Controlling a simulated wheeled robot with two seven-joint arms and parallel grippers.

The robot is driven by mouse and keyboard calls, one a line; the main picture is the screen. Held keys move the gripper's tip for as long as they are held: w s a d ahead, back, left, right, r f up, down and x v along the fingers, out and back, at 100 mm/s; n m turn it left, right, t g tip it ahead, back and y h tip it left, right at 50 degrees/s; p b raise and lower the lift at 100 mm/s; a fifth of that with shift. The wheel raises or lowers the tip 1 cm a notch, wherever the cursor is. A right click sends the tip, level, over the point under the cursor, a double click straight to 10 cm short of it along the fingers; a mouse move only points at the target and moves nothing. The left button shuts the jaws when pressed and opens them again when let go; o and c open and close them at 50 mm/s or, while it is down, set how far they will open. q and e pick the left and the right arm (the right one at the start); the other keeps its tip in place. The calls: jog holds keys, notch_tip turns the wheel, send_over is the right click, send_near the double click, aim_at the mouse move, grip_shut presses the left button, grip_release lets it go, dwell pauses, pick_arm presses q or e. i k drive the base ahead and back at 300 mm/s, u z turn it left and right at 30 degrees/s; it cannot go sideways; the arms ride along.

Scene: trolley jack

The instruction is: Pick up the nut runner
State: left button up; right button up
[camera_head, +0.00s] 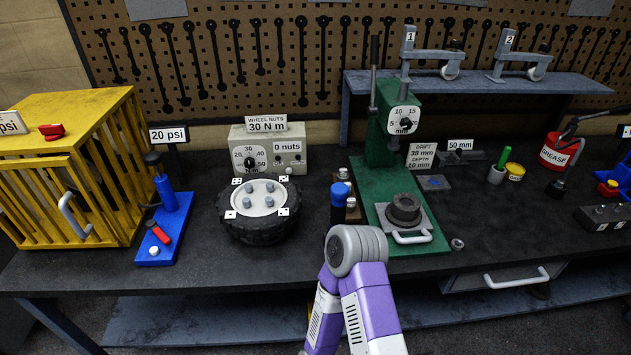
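A blue-capped upright tool (339,195), which looks like the nut runner, stands on the dark bench between the wheel and the green press. Its lower part is dark and partly hidden behind my arm. One of my arms, purple and white with a grey joint, rises from the bottom middle and ends its visible part just in front of this tool. I cannot tell which arm it is. No gripper fingers show, and nothing is seen held. The wheel (262,232) lies flat to the left, with several studs or nuts on its pale hub.
The wheel nuts torque box (268,150) stands behind the wheel. The green press (385,180) is close on the tool's right. A blue pump (165,215) and yellow cage (75,165) are at left. A drawer handle (517,279) juts from the front at right. The front bench strip is mostly clear.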

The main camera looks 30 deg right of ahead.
aim_at(339, 191)
jog(key=z, duration=1.25)
